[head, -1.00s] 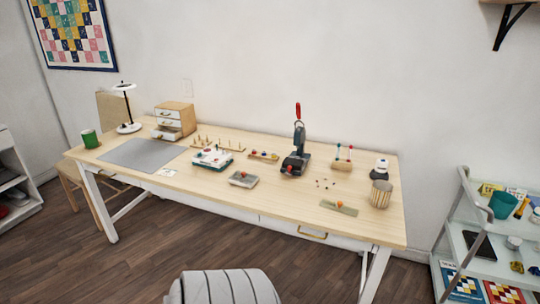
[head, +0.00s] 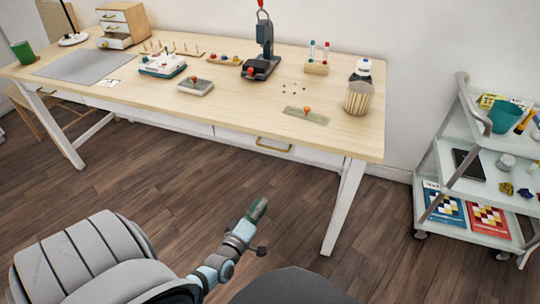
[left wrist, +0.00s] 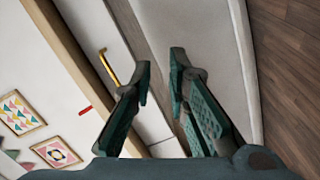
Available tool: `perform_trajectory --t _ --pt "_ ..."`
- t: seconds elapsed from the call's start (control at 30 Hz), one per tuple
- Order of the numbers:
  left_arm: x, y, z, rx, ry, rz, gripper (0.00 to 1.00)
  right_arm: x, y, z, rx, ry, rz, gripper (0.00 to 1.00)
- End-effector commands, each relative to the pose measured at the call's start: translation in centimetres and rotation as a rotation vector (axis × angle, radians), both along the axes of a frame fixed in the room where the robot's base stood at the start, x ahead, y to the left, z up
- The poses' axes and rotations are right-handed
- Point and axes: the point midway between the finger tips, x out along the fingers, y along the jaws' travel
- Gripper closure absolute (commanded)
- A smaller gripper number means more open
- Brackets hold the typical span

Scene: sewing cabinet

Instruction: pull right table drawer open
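The right table drawer (head: 236,137) is a white front under the light wood tabletop (head: 215,105), and it looks shut. Its brass bar handle (head: 273,146) is on the front. The handle also shows in the left wrist view (left wrist: 109,66), left of the fingers. My left gripper (head: 258,209) is in front of and below the drawer in the head view, apart from the handle. In the left wrist view my left gripper (left wrist: 160,66) has its two green-padded fingers spread, with nothing between them. My right gripper is in neither view.
A white table leg (head: 345,207) stands right of the drawer. A glass-shelved cart (head: 475,165) is farther right. The wood floor before the drawer is clear.

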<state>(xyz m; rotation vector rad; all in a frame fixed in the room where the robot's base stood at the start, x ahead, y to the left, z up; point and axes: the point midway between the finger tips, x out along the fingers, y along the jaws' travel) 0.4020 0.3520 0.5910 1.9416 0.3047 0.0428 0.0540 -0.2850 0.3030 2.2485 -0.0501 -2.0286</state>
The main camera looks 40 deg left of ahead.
Motion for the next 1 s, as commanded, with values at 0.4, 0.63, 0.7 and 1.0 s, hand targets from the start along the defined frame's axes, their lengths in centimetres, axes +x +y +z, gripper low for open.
perform_trajectory --t 0.4,0.63,0.7,1.0 --pt "6.6 4.1 7.9 -0.305 -0.405 0.085 0.85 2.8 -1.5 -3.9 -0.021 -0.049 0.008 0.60" --pt "12.4 6.0 8.8 -0.303 -0.399 0.085 0.85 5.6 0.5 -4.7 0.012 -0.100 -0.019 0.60" --pt "13.5 6.4 9.0 -0.303 -0.399 0.084 0.85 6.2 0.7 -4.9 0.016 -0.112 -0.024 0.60" --pt "15.3 7.1 9.6 -0.303 -0.395 0.085 0.85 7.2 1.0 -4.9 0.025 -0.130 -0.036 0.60"
